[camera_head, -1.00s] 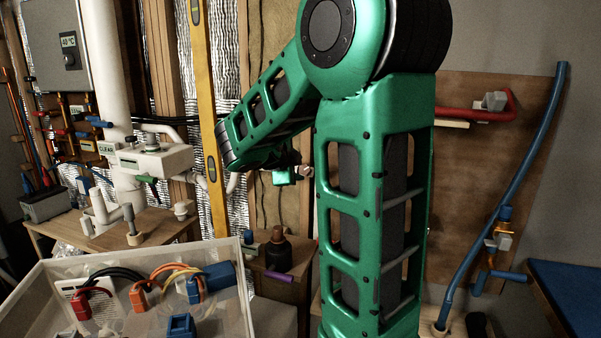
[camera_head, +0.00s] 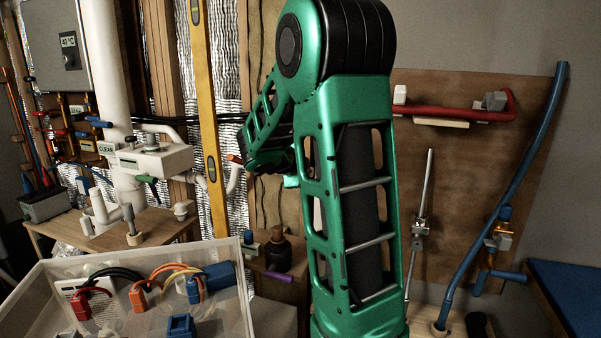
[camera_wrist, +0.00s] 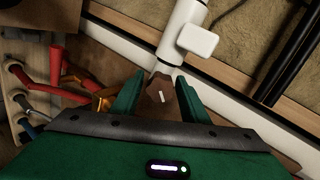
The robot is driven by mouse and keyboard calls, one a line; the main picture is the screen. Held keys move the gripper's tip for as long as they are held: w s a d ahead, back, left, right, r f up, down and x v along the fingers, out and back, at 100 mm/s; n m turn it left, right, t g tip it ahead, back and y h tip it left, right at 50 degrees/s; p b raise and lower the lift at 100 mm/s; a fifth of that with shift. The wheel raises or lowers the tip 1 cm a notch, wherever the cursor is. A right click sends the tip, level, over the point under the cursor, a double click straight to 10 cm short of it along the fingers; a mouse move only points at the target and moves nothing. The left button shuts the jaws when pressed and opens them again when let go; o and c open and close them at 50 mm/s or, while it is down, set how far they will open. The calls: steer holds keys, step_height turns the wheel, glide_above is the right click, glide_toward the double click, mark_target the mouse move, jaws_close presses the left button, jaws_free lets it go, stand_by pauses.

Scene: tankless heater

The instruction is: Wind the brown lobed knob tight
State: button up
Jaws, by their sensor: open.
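The brown lobed knob (camera_wrist: 160,98), with a small white mark on its face, shows in the wrist view at the end of a white pipe (camera_wrist: 176,42). My gripper (camera_wrist: 160,82) is open, with one green finger on each side of the knob. I cannot tell whether either finger touches it. In the head view a small reddish-brown piece (camera_head: 235,158) sits atop a curved white pipe beside my arm's end; it may be the same knob. My fingers are hidden there behind my arm.
In the wrist view, red pipes (camera_wrist: 56,66) and an orange fitting (camera_wrist: 103,99) lie to the left, and black pipes (camera_wrist: 280,70) to the right. In the head view, a clear bin of connectors (camera_head: 245,310) stands front left, and a brown-topped black bottle (camera_head: 278,255) stands on a small shelf.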

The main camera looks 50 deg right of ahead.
jaws_close()
steer(key=m, duration=0.8)
steer(key=shift+r+m, duration=0.1)
steer(key=shift+m, duration=0.3)
steer(key=shift+o, duration=0.2)
jaws_free()
steer(key=shift+v, duration=2.45)
